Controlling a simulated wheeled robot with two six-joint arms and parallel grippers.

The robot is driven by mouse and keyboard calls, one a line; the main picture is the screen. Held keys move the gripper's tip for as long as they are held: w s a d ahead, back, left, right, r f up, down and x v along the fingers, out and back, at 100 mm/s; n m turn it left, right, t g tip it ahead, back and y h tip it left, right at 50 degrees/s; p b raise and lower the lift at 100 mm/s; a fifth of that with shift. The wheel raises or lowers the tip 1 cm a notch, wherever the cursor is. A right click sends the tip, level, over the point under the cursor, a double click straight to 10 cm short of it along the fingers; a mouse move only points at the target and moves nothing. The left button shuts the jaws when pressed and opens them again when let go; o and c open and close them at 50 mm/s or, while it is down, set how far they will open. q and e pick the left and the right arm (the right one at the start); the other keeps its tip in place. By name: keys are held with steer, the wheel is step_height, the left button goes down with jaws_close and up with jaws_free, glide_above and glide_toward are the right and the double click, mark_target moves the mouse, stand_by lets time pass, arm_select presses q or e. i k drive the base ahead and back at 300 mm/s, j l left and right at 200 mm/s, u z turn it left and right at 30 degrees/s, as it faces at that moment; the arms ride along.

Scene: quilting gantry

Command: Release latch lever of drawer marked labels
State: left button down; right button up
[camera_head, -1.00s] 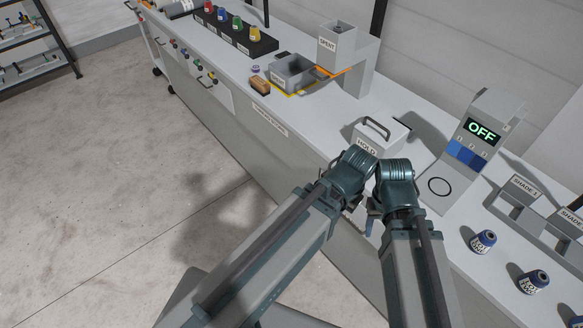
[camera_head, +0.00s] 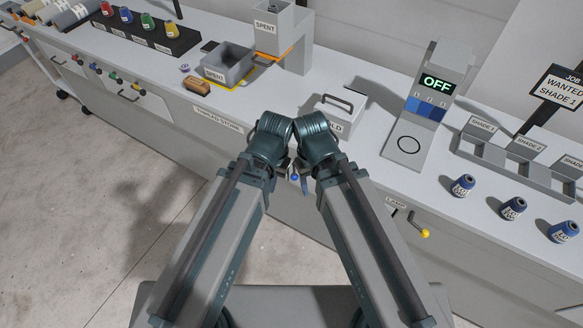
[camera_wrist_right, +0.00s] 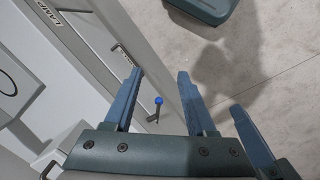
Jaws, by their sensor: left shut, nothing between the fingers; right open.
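A short lever with a blue ball (camera_head: 295,177) shows on the bench front between my two wrists. In the right wrist view the blue ball (camera_wrist_right: 158,100) appears between the right gripper's fingers; contact cannot be told. My right gripper (camera_wrist_right: 160,75) is open, with nothing in its grip; it also shows in the head view (camera_head: 304,187). My left gripper (camera_head: 283,174) is shut and empty, close beside it, mostly hidden by its wrist. No label reading labels is legible; the front around the blue ball is largely covered by my arms.
A drawer marked LAMP (camera_head: 397,203) with a yellow-ball lever (camera_head: 425,233) is to the right. The HOLD box (camera_head: 340,118) and the OFF device (camera_head: 425,105) stand on the bench above. Blue bottles (camera_head: 463,186) stand right. The floor at left is clear.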

mark_target(294, 176)
steer(key=k+j, duration=0.1)
steer(key=j, duration=0.4)
steer(key=k+j+u, duration=0.1)
steer(key=j, duration=0.45)
steer(key=k+j, duration=0.15)
steer(key=j, duration=0.35)
